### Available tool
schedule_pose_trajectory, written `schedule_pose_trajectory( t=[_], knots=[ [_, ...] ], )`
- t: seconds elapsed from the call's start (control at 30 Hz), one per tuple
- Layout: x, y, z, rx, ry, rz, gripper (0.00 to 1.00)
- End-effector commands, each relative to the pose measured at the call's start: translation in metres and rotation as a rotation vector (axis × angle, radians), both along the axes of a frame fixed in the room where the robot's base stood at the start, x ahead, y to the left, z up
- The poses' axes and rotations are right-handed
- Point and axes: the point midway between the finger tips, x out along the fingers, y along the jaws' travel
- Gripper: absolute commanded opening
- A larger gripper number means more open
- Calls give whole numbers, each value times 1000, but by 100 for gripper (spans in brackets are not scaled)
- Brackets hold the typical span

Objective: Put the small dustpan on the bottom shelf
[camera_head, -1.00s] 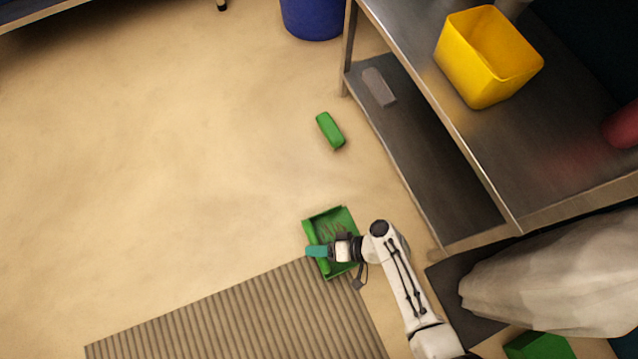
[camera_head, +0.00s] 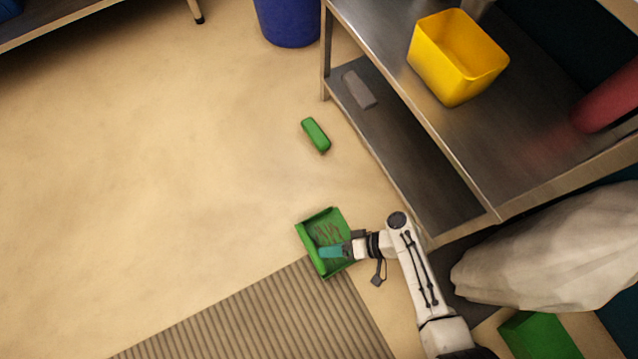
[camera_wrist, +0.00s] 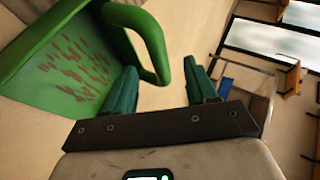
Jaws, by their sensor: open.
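The small dustpan (camera_head: 312,232) is green, with brown marks or bits on its inside face, and lies on the floor beside the ribbed mat. In the wrist view the dustpan (camera_wrist: 60,85) fills the left side, with its looped handle (camera_wrist: 158,45) near my fingers. My gripper (camera_head: 324,252) has teal fingers that overlap the pan in the head view. In the wrist view my gripper (camera_wrist: 161,78) is open, its fingers spread apart. I cannot tell whether the handle lies between or beyond them. The bottom shelf (camera_head: 415,165) is the dark lower level of the metal table.
A grey block (camera_head: 358,89) sits on the bottom shelf's far end; the rest of its visible surface is clear. A yellow bin (camera_head: 440,75) stands on the tabletop. A green block-like object (camera_head: 315,135) lies on the floor. A pale sack (camera_head: 550,255) is at right.

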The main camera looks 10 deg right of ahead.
Motion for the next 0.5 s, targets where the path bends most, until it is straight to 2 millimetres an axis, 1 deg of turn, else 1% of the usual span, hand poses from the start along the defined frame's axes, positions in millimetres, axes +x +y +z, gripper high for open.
schedule_pose_trajectory(
  t=[0.03,0.2,0.3,0.5],
  knots=[
    [-1,-9,10,0,0,-5,57],
    [-6,-32,22,-1,-1,-2,57],
    [-7,-41,26,0,-1,-2,57],
    [-9,-47,28,1,-1,-1,57]
  ],
)
